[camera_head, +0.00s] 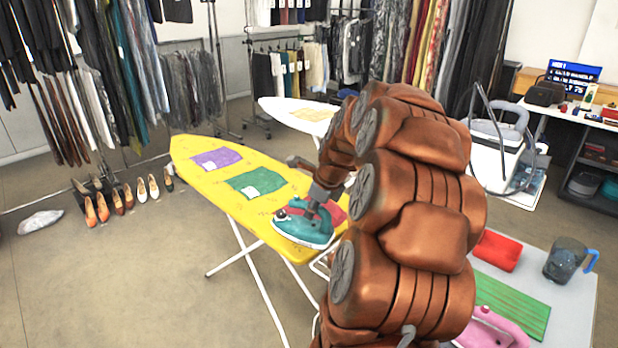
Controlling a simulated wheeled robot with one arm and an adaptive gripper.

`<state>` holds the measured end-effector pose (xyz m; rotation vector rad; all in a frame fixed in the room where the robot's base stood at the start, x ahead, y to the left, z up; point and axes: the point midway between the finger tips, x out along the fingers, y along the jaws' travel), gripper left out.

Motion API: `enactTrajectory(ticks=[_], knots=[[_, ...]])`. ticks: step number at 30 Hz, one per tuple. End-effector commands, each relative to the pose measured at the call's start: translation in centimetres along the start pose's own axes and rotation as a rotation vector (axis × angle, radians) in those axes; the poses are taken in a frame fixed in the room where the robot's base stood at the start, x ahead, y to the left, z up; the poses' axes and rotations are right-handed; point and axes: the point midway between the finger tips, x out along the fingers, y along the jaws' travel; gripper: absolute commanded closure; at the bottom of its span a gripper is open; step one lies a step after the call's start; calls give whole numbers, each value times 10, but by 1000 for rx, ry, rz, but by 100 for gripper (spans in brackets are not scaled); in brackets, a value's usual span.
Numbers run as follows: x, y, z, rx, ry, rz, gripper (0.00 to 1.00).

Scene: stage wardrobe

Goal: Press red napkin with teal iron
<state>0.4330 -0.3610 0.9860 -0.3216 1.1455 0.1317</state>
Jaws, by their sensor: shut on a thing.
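My gripper (312,207) is shut on the iron's handle from above. A red napkin (336,214) lies on the board just behind and to the right of the iron. My arm and the gripper hide part of the napkin. I cannot tell whether the iron's sole touches the board or the napkin.
A purple napkin (215,158) and a green napkin (257,184) lie farther along the board. A second, white board (284,110) stands behind.

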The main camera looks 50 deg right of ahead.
Motion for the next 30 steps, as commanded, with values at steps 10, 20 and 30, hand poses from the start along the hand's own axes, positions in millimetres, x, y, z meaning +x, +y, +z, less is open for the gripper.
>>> enactTrajectory(ticks=[10, 20, 30], knots=[[15, -80, 42, 199, 40, -93, 100], [22, -99, 51, 265, 50, -124, 100], [45, -93, 41, 265, 53, -118, 100]])
